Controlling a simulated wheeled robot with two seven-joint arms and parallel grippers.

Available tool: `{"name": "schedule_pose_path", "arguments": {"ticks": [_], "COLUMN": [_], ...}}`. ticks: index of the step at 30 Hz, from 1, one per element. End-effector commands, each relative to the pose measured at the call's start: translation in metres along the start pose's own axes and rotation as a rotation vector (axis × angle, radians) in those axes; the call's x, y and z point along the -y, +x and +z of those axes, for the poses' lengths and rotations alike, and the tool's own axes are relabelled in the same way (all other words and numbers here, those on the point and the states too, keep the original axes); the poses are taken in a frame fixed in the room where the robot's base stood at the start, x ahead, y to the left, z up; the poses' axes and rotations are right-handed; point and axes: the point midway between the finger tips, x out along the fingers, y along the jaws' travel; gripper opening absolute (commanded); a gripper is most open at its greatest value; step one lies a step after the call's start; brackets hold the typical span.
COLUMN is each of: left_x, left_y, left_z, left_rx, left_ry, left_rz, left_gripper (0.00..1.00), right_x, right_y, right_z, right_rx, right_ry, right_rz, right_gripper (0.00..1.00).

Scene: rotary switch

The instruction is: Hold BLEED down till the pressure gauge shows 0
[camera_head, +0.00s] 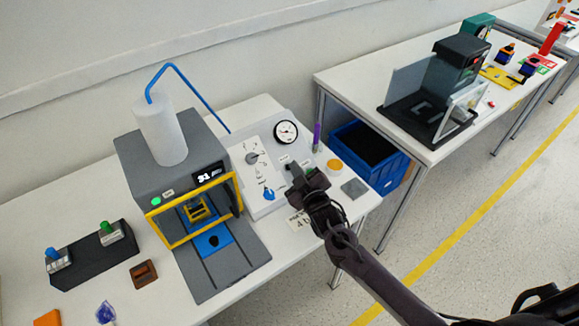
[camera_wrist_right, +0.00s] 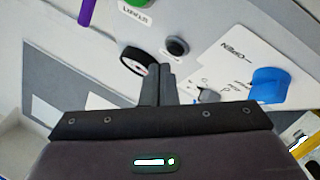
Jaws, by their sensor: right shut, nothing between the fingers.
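The pressure gauge (camera_head: 286,132), a white dial with a black rim, stands at the back of the sloping light-grey panel (camera_head: 270,206); its reading is too small to tell. My right gripper (camera_head: 297,172) is shut and empty above the right part of this panel. It hides part of the controls there, and I cannot read which one is BLEED. In the wrist view its closed fingers (camera_wrist_right: 158,84) overlap a black-rimmed round part (camera_wrist_right: 138,60). A dark round button (camera_wrist_right: 176,46) and a green button (camera_wrist_right: 139,2) lie beyond the fingertips. Contact cannot be told. My left gripper is not in view.
A blue valve knob (camera_head: 268,194) and a rotary switch (camera_head: 253,158) sit left of my gripper. A grey machine (camera_head: 135,153) with a yellow frame stands left; a blue crate (camera_head: 393,169) is beyond the table.

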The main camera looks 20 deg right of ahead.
Motion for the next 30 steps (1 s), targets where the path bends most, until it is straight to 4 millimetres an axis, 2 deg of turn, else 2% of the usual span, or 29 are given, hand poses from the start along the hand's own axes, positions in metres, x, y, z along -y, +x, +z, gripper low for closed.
{"name": "schedule_pose_path", "arguments": {"ticks": [30], "left_x": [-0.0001], "left_y": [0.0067], "left_z": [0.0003], "left_rx": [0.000], "left_ry": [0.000], "left_rz": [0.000], "left_gripper": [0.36], "right_x": [0.0043], "right_y": [0.0059], "right_z": [0.0040], "right_rx": [0.000], "right_ry": [0.000], "right_rz": [0.000], "right_gripper": [0.00]}}
